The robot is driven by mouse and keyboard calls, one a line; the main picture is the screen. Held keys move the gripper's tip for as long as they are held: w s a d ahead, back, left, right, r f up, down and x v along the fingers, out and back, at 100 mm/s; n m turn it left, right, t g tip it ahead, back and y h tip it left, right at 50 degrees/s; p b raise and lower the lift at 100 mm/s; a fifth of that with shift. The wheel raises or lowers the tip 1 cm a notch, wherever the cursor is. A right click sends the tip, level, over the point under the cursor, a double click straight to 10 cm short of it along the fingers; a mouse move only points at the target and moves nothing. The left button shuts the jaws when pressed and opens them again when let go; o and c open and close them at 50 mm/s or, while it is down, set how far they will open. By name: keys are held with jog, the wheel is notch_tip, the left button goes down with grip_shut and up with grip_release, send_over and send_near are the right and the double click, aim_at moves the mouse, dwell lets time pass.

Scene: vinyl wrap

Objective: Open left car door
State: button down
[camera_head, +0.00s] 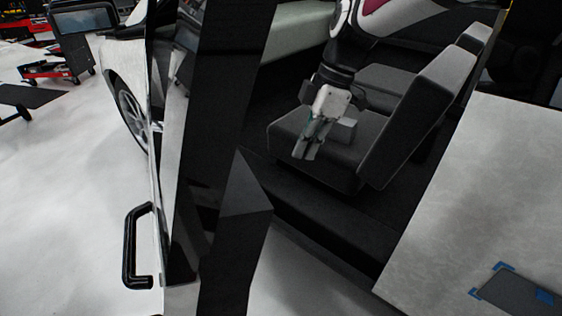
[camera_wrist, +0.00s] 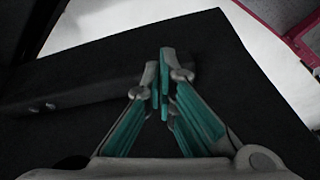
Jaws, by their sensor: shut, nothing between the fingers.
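The car door (camera_head: 222,120) stands open in the head view, seen nearly edge-on as a tall dark panel left of the doorway. A black bar handle (camera_head: 135,246) sticks out from its left, outer side. My gripper (camera_head: 306,152) hangs in the doorway area, in front of the dark seat and right of the door, clear of the handle. In the wrist view my gripper (camera_wrist: 165,85) is shut with its teal-padded fingers together and nothing between them. A dark panel fills the view behind the fingers; I cannot tell which part of the car it is.
Dark car seats (camera_head: 330,140) show through the doorway. A pale body panel (camera_head: 490,190) with blue corner marks stands at the right. The front wheel (camera_head: 130,112) is behind the door. White floor (camera_head: 60,220) is clear at the left; a red cart (camera_head: 55,68) stands far back.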

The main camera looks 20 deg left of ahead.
jog(key=s+a+f+n+b, duration=0.2)
jog(key=s+a+f+b, duration=0.1)
jog(key=a+f, duration=0.8)
jog(key=shift+s+f+n+g, duration=0.3)
jog(key=shift+s+f+n, duration=0.1)
jog(key=shift+f, duration=1.2)
